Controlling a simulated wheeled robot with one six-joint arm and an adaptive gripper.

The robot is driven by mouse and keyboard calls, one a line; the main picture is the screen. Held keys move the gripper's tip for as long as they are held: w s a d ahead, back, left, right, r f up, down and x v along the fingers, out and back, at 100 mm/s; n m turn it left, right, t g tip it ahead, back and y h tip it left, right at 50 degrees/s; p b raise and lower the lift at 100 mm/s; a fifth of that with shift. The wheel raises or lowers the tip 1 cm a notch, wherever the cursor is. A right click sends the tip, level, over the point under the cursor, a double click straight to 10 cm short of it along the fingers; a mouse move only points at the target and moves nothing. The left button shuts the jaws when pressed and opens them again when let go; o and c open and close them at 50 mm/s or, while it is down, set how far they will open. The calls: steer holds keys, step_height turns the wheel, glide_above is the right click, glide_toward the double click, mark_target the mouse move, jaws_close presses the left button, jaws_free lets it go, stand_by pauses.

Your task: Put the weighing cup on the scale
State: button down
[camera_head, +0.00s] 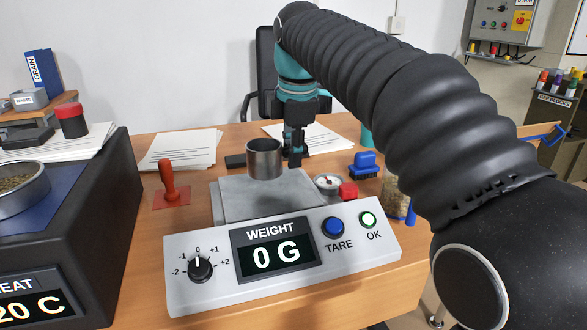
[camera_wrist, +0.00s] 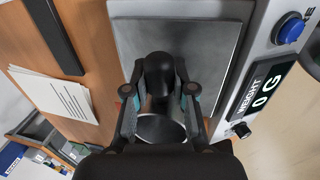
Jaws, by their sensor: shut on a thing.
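The weighing cup (camera_head: 264,160) is a dark grey metal cup, upright, over the back part of the scale's grey plate (camera_head: 262,205). The scale (camera_head: 375,244) reads 0 G. I cannot tell clearly whether a gap is left under the cup. My gripper (camera_head: 294,154) points down just right of the cup and is shut on it. In the wrist view, the cup's round opening (camera_wrist: 162,128) shows between the fingers of my gripper (camera_wrist: 159,85), with the plate (camera_wrist: 215,45) behind. The exact grip contact is hidden.
A black heater (camera_head: 85,225) stands at left.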

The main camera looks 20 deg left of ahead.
mark_target(293, 185)
steer(key=shift+f+b, duration=0.4)
steer(key=shift+f, duration=1.45)
steer(key=shift+f, duration=0.1)
steer(key=c, duration=1)
jaws_free()
steer(key=shift+o, duration=0.2)
step_height(293, 185, up, 12)
steer(key=s+d+p, duration=0.1)
steer(key=s+p, duration=0.1)
steer(key=shift+d, duration=0.25)
